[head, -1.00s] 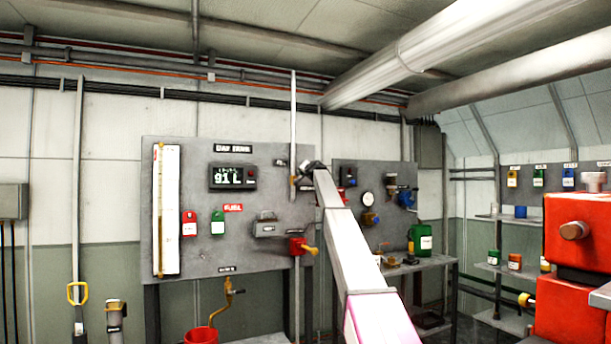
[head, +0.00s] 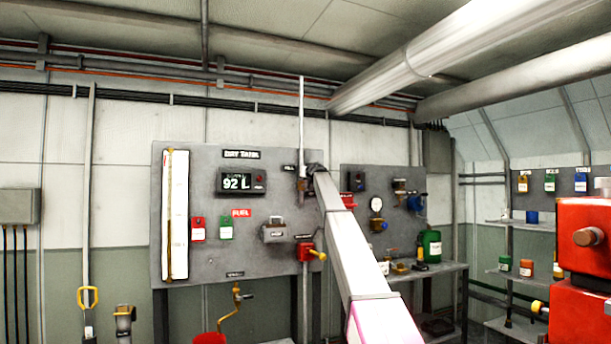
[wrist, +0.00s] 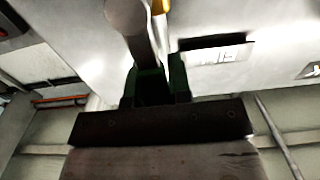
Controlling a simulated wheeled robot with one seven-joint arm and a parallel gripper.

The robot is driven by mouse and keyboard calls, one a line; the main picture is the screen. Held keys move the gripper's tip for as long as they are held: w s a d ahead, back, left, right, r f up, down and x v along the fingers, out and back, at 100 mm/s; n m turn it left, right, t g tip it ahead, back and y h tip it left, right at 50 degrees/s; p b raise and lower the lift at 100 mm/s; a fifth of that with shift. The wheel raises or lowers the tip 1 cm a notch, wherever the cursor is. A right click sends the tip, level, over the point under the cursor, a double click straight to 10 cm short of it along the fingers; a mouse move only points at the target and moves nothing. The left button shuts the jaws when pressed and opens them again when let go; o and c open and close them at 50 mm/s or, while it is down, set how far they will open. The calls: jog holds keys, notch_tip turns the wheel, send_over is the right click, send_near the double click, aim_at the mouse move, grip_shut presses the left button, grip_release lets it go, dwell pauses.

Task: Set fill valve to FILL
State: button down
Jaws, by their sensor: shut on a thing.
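The fill valve (head: 302,184) is on the vertical pipe at the right side of the grey day tank panel (head: 205,262), mostly hidden by my arm in the head view. A small dark label (head: 289,169) is beside it. My gripper (head: 313,170) is at the valve, its fingers too small to make out there. In the wrist view, my dark green fingers (wrist: 160,82) are shut around the end of a grey bar (wrist: 135,32), apparently the valve's handle. A yellow piece (wrist: 160,6) shows behind the bar. The handle's exact setting cannot be told. The tank display (head: 240,181) reads 92 L.
A red machine (head: 583,260) stands close at the right.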

jog(key=shift+a, duration=0.1)
dwell(0.3)
jog(key=c, duration=1)
grip_release()
jog(key=shift+c, duration=0.2)
jog(key=shift+s, duration=0.1)
jog(key=v, duration=1)
jog(key=shift+s, duration=0.35)
